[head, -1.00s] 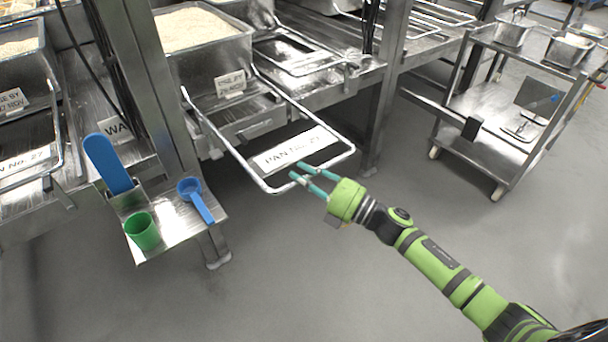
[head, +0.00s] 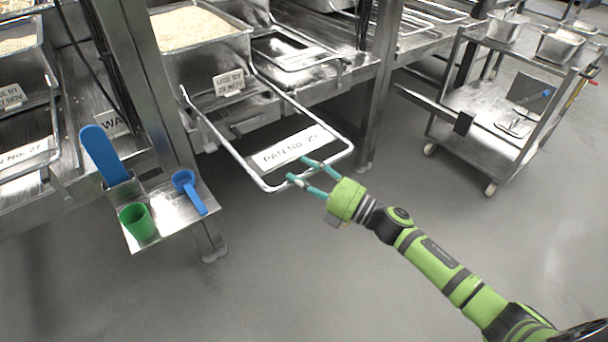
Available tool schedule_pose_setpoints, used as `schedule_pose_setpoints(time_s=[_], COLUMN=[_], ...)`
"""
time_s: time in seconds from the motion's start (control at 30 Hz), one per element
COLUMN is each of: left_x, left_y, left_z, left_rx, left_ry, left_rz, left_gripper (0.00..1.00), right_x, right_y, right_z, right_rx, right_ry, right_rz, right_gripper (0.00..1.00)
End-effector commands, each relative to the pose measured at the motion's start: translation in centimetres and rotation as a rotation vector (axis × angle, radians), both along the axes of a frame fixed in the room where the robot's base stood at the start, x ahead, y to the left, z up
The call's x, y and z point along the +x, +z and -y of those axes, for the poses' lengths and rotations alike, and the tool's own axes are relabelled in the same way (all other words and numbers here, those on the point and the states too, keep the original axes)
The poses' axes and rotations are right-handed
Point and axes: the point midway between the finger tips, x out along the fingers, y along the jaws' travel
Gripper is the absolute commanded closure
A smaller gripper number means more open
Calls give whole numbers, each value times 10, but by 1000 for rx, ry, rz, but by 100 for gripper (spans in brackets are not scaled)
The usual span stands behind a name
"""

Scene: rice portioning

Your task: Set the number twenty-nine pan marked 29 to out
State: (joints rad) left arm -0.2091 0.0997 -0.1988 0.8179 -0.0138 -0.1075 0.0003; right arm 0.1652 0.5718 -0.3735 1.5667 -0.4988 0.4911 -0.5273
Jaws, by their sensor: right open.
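The pan marked PAN No. 29 (head: 205,70) is a steel pan of rice on the rack at the upper middle. Its wire frame (head: 224,139) sticks out over the floor and carries a white label (head: 290,150), whose last digit is partly hard to read. My right gripper (head: 297,169) is open at the front bar of this frame. Its teal fingers overlap the bar in the picture; I cannot tell whether they touch it. My left gripper is not in view.
A small steel shelf (head: 178,222) at left holds a green cup (head: 137,222), a blue scoop (head: 188,188) and a blue paddle (head: 103,155). A rack post (head: 135,75) stands beside the pan. A steel cart (head: 465,155) is at right. The floor in front is clear.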

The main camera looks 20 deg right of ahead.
Motion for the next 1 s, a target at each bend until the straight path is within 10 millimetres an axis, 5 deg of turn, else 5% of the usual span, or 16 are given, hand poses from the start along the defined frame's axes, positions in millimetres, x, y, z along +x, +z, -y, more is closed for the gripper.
schedule_pose_setpoints(time_s=[0.23, 0.7, 1.0], left_x=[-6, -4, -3], left_y=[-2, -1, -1], left_z=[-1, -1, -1], left_rx=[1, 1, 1], left_ry=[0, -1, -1], left_rz=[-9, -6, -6], left_gripper=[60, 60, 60], right_x=[-13, -78, -87], right_y=[-4, -20, -21], right_z=[12, 72, 81], right_rx=[1, 0, 0], right_ry=[-1, -1, 0], right_rz=[-2, -2, 1], right_gripper=[52, 52, 52])
